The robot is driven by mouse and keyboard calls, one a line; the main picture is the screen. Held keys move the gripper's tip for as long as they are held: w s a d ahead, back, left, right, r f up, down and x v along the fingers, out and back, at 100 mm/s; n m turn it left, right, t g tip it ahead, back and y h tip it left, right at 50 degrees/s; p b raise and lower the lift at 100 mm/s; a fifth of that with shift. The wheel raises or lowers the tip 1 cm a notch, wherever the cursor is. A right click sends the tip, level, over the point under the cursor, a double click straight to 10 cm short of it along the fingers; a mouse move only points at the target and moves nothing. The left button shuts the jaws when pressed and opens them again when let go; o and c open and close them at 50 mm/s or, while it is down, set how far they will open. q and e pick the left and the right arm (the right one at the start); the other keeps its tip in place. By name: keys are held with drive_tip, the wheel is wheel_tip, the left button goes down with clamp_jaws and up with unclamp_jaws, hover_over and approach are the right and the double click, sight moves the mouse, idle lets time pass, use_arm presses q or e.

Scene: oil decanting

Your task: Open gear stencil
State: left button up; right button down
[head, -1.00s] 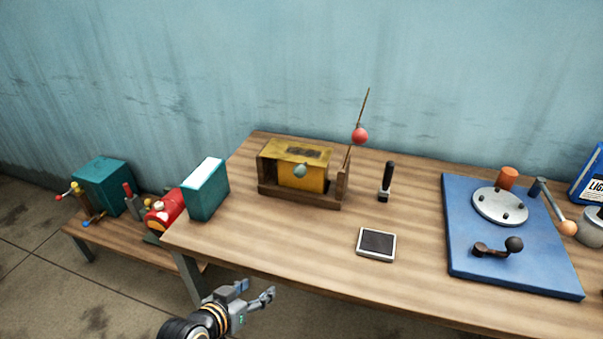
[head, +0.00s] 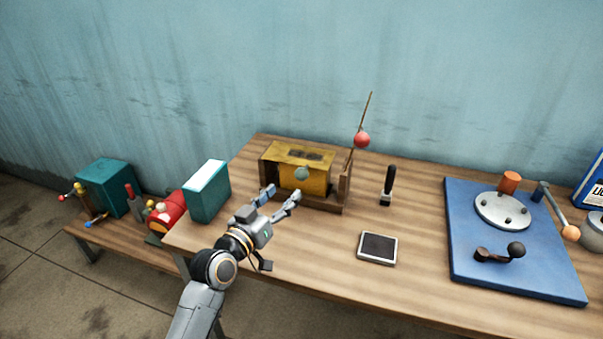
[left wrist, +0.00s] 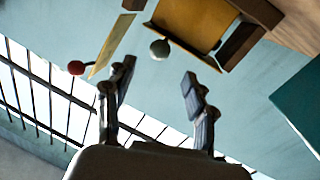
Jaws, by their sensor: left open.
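A yellow box with a dark cut-out pattern on its top plate, which I take for the gear stencil (head: 297,151), sits in a wooden frame (head: 322,202) at the table's back left. A grey-green round knob (head: 302,173) is on its front. A thin rod with a red ball (head: 361,140) rises at its right side. My left gripper (head: 283,195) is open and empty in front of the box, just below the knob in the picture. In the left wrist view the knob (left wrist: 160,48) appears between and beyond the open fingers (left wrist: 158,70). My right gripper is not in view.
A teal box (head: 208,192) stands left of my left gripper. A blue board (head: 470,268) with a grey disc and levers is farther right. The table's front middle is clear.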

sight(298, 178)
use_arm(q)
drive_tip(key=x, duration=1)
drive_tip(key=shift+f, duration=0.1)
clamp_jaws()
